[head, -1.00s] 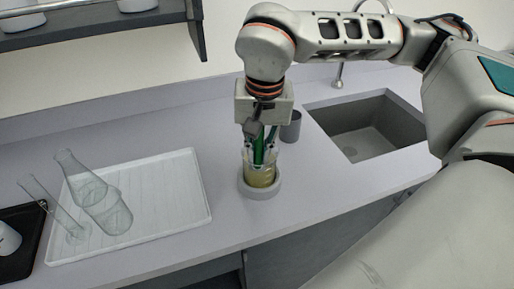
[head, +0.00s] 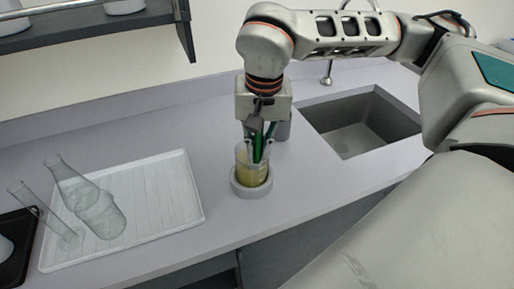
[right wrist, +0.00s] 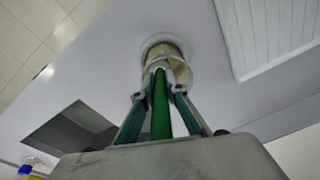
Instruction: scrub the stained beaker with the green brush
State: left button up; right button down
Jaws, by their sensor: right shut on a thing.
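The beaker (head: 243,170) is clear glass with a yellowish stain and stands upright in a round grey ring holder (head: 238,189) on the counter. It also shows in the right wrist view (right wrist: 178,70). My right gripper (head: 258,142) points down over the beaker, fingertips near its rim. It is shut on the green brush (right wrist: 160,108), whose green handle (head: 258,150) runs down between the fingers into the beaker mouth. The brush's lower end is hard to make out behind the glass and fingers. My left gripper is in neither current view.
A sink (head: 350,135) lies to the right. A white ribbed tray (head: 165,190) with clear glassware (head: 95,210) and a black tray (head: 18,260) are at left. A shelf (head: 90,37) hangs above.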

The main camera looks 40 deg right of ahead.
jog(key=shift+w, duration=0.55)
jog(key=shift+w+a+f, duration=0.1)
jog(key=shift+w+a, duration=0.15)
jog(key=shift+a, duration=0.15)
jog(key=shift+s+a+r+p, duration=0.1)
jog(key=shift+s+r+p, duration=0.25)
jog(key=shift+s, duration=0.25)
jog(key=shift+w+a, duration=0.1)
jog(key=shift+w, duration=0.55)
